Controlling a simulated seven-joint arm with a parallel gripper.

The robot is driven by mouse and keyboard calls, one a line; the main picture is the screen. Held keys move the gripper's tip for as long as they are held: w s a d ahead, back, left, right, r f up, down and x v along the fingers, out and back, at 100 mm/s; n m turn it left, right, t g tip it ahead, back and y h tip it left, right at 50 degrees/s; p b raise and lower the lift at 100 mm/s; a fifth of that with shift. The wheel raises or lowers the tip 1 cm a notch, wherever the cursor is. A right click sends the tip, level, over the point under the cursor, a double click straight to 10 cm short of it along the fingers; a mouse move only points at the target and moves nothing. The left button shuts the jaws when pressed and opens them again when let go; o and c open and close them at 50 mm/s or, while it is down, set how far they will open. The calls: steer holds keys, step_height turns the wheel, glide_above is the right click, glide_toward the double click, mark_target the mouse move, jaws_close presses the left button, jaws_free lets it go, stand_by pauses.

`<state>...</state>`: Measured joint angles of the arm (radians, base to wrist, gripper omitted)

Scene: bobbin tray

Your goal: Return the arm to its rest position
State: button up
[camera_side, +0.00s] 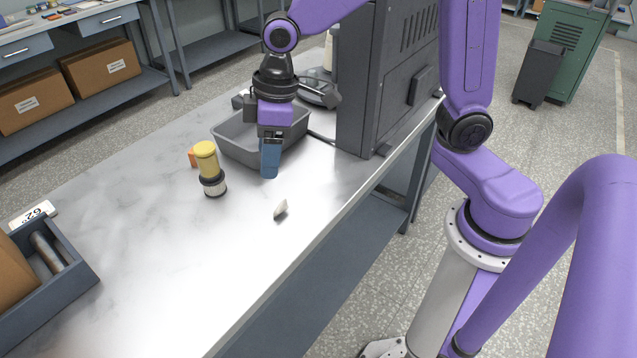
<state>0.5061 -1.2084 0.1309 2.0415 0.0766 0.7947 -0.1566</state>
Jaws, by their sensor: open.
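My gripper (269,170) points down over the worktable, with its blue fingers in front of the grey tray (232,146) in the picture. The fingers overlap from this side, and nothing shows held between them. The grey tray stands near the table's far part, partly hidden by my gripper. A yellow bobbin (206,155) stands upright on a black and white base (214,186), left of my gripper and apart from it. The tray's inside is mostly hidden.
A small white piece (280,209) lies on the table (185,250) near its right edge. A large dark machine (365,90) stands right of the tray. A grey bin (65,268) is at lower left.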

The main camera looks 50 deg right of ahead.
steer(key=s+d+n, duration=0.1)
steer(key=s+d, duration=0.2)
steer(key=s, duration=0.3)
steer(key=s+d+n+h, duration=0.1)
steer(key=s+d, duration=0.3)
steer(key=s, duration=0.3)
steer(key=s+d+n+g, duration=0.1)
steer(key=s+d, duration=0.2)
steer(key=s, duration=0.4)
steer(key=shift+d+f, duration=0.35)
steer(key=shift+f, duration=0.05)
steer(key=shift+s, duration=0.1)
